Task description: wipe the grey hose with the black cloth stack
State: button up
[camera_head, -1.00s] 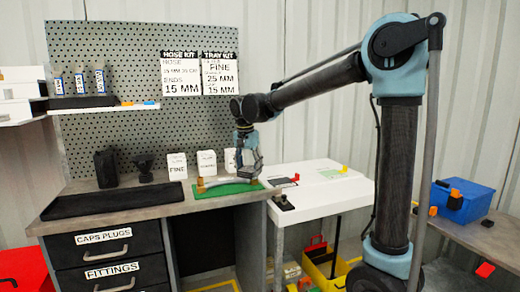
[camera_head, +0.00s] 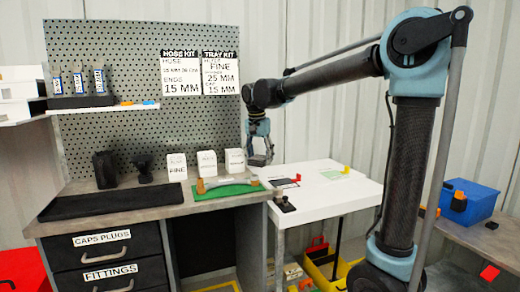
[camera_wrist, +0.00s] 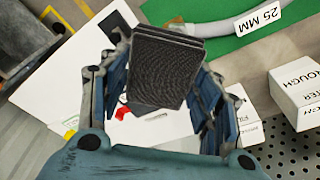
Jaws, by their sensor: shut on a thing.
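My gripper (camera_head: 264,142) is shut on the black cloth stack (camera_wrist: 165,62), whose ribbed dark layers fill the middle of the wrist view between the two blue fingers. In the head view the gripper hangs in the air beyond the right end of the green mat (camera_head: 228,191). The grey hose (camera_head: 215,182) lies on that mat, with a tan end at its left. In the wrist view part of the hose (camera_wrist: 225,27) shows at the top, beside a white "25 MM" label. The cloth stack is apart from the hose.
Three white boxes (camera_head: 206,163) stand behind the mat. A white table (camera_head: 325,190) adjoins the bench at the right, with red and green pieces on it. A black tray (camera_head: 110,203) lies at the left of the bench. A pegboard (camera_head: 140,60) closes the back.

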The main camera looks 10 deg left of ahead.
jog(key=shift+s+a+r, duration=0.1)
jog(key=shift+r, duration=1.8)
